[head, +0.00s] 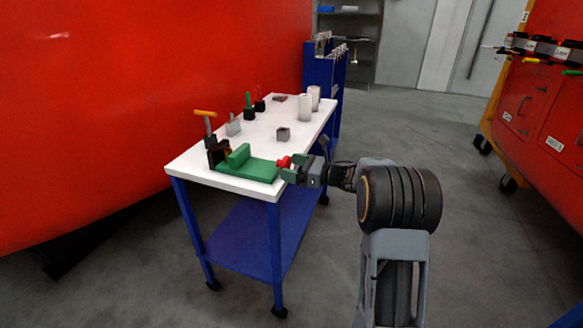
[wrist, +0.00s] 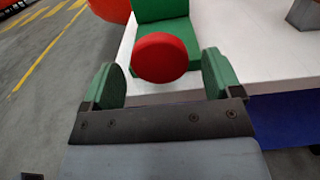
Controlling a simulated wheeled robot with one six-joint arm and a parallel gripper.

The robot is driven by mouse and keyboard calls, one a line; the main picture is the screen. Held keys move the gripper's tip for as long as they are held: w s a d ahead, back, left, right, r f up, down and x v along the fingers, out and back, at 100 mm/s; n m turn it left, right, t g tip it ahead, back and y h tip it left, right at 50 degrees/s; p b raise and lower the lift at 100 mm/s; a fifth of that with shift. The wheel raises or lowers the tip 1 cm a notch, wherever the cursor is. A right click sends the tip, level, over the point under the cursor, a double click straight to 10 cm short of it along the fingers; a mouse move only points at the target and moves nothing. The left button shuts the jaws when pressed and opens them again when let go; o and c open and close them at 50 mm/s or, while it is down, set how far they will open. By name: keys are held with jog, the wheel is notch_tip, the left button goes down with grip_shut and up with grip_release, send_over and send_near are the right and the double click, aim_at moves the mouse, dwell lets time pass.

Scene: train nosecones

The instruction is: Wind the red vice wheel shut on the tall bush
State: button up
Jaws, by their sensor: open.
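The green vice (head: 258,170) sits at the near end of the white table, with its red wheel (head: 284,161) facing my gripper. My gripper (head: 290,169) is open at that wheel. In the wrist view, the round red wheel (wrist: 160,57) shows between and slightly beyond the green finger pads of my gripper (wrist: 163,75), with a gap on each side. The green vice body (wrist: 182,28) lies behind the wheel. I cannot make out a tall bush between the vice jaws.
An orange-handled tool (head: 206,122) stands beside the vice on the white table (head: 205,166). A grey block (head: 283,133) and several small tools stand farther back. A red train nose (head: 140,90) borders the left. Grey floor is open at the right.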

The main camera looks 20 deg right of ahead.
jog(key=shift+w+a, duration=0.15)
jog(key=shift+a, duration=0.05)
jog(key=c, duration=0.9)
